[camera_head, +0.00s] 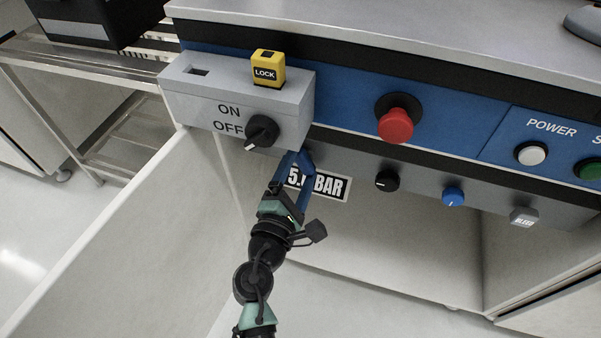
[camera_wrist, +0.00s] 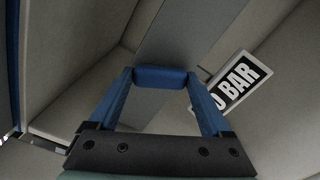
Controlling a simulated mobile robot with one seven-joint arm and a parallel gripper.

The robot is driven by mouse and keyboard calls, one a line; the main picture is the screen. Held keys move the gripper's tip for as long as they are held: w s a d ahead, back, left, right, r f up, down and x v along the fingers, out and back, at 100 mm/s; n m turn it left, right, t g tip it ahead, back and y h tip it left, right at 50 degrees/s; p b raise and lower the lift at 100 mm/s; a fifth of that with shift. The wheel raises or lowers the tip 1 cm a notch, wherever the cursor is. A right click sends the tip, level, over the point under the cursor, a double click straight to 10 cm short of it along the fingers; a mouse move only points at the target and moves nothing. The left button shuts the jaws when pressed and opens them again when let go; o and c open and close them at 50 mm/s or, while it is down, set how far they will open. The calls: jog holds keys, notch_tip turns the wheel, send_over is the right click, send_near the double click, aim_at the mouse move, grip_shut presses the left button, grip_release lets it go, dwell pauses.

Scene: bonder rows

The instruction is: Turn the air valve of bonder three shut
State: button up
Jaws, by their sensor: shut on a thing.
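My gripper (camera_head: 298,162) reaches up to the underside of the bonder's front, just right of the grey ON/OFF box (camera_head: 185,105). In the wrist view, its two blue fingers (camera_wrist: 160,80) are closed on a short blue bar-shaped handle (camera_wrist: 160,75), which I take to be the air valve's. The handle lies crosswise between the fingertips. In the head view I cannot tell the handle apart from the blue fingers. A pressure label reading BAR (camera_head: 322,184) is right behind the fingers, partly covered; it also shows in the wrist view (camera_wrist: 238,80). No bonder number is visible.
The box carries a black rotary switch (camera_head: 262,131) and a yellow LOCK block (camera_head: 267,69). To the right are a red mushroom button (camera_head: 396,122), a black knob (camera_head: 386,180), a blue knob (camera_head: 453,196) and a grey button (camera_head: 523,216). A pale panel (camera_head: 130,225) stands left of my arm.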

jog(key=m+b, duration=0.3)
jog(key=m, duration=0.2)
jog(key=shift+f, duration=0.1)
jog(key=shift+m, duration=0.3)
dwell(0.4)
jog(key=o, duration=1.2)
jog(key=shift+c, duration=0.2)
jog(key=shift+s, duration=0.1)
jog(key=p+v, duration=0.2)
jog(key=v, duration=1.1)
